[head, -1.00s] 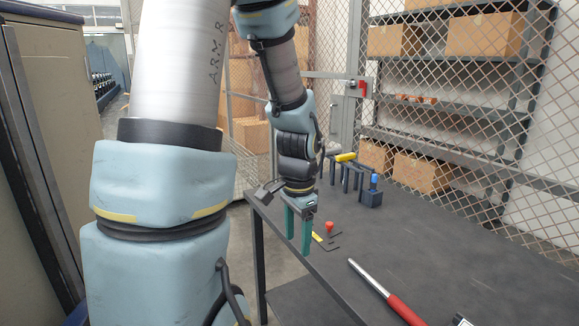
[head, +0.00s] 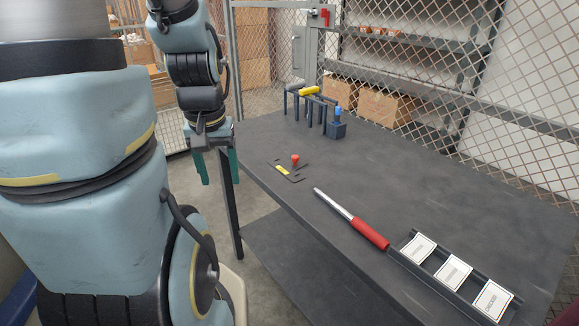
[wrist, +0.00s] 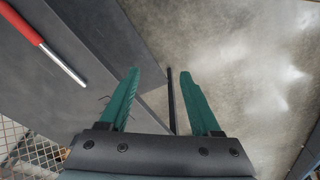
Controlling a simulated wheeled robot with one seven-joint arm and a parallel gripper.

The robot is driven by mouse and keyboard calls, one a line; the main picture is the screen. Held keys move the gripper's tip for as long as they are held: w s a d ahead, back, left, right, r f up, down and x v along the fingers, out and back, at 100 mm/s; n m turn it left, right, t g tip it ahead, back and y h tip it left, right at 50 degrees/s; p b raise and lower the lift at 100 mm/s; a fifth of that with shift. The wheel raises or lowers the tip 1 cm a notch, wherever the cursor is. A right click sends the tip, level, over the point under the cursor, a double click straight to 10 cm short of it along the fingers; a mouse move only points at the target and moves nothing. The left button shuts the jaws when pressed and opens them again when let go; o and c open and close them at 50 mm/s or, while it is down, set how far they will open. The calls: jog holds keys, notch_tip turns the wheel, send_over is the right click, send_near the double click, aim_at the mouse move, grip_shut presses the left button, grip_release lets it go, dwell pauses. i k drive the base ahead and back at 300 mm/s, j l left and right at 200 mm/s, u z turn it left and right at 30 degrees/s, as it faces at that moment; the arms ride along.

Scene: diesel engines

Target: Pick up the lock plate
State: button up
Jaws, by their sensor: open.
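The lock plate (head: 284,176) appears to be the small dark flat piece with a yellow label, lying on the dark table near its left edge. A red knob (head: 295,160) stands up at it. My gripper (head: 217,167) is open and empty, with green fingers pointing down. In the head view it hangs left of the plate, at the table's left edge. In the wrist view my gripper (wrist: 160,75) has floor and the table edge between its fingers. A thin dark bit shows beside the left finger there, but most of the plate is hidden.
A red-handled bar (head: 352,219) lies on the table (head: 430,190). A dark tray (head: 408,266) with white cards is at the front right. A dark rack with a yellow piece (head: 308,91) and a blue-topped block (head: 337,130) stand at the back. A mesh fence (head: 420,60) runs behind.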

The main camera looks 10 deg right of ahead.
aim_at(288, 169)
jog(key=u, duration=3.9)
jog(key=z, duration=1.2)
jog(key=l+z, duration=0.1)
jog(key=z, duration=0.35)
jog(key=i+z, duration=0.1)
jog(key=z, duration=0.75)
jog(key=i+z, duration=0.15)
jog(key=z, duration=0.25)
jog(key=i+z, duration=0.1)
jog(key=z, duration=0.35)
jog(key=i+z, duration=0.2)
jog(key=z, duration=0.15)
jog(key=i+j+z, duration=0.2)
jog(key=z, duration=0.15)
jog(key=i+j+z, duration=0.15)
jog(key=z, duration=0.15)
jog(key=i+j+z, duration=0.1)
jog(key=i+j, duration=0.15)
jog(key=j, duration=0.15)
jog(key=i+j, duration=0.2)
jog(key=j, duration=0.15)
jog(key=i+z, duration=0.05)
